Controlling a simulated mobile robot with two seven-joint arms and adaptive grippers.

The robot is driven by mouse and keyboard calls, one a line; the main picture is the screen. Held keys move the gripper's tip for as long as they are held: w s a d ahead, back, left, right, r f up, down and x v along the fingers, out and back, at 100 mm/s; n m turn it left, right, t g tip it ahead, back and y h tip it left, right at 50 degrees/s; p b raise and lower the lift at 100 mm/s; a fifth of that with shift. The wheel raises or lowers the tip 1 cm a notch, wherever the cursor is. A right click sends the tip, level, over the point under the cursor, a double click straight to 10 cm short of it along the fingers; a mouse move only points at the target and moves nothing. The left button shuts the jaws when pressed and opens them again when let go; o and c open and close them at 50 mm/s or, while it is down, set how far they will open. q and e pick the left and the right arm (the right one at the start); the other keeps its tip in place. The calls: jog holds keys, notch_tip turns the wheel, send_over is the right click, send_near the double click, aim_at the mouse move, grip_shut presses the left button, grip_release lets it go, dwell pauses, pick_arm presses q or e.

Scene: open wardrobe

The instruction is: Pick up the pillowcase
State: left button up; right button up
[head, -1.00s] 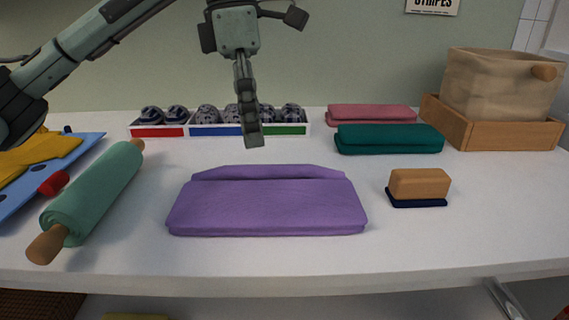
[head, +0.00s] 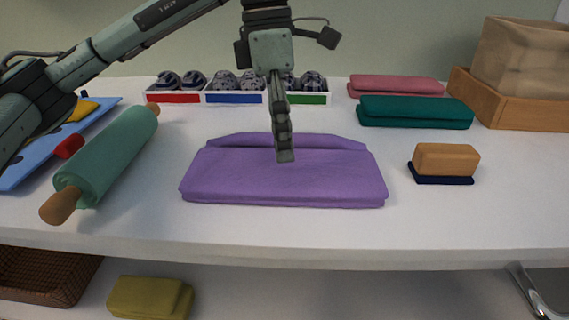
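A folded purple cloth (head: 285,180), which may be the pillowcase, lies flat near the front middle of the white shelf. Folded teal (head: 415,112) and pink (head: 396,86) cloths lie at the back right. My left gripper (head: 285,156) points down in front of the purple cloth's back part in the head view. I see its fingers edge-on, one behind the other, so their gap is hidden. I cannot tell whether the tips touch the cloth. My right gripper is not in view.
A rolling pin with a green roll (head: 108,155) lies at the left, beside a blue board (head: 30,165). A brush (head: 444,163) lies to the right. Sectioned trays (head: 237,98) and a fabric bin in a wooden tray (head: 500,103) stand behind. A yellow cloth (head: 150,298) is below.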

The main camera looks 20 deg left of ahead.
pick_arm(q)
jog(key=c, duration=2)
jog(key=shift+c, duration=0.2)
jog(key=shift+s+f, duration=0.1)
jog(key=shift+f, duration=0.1)
grip_shut()
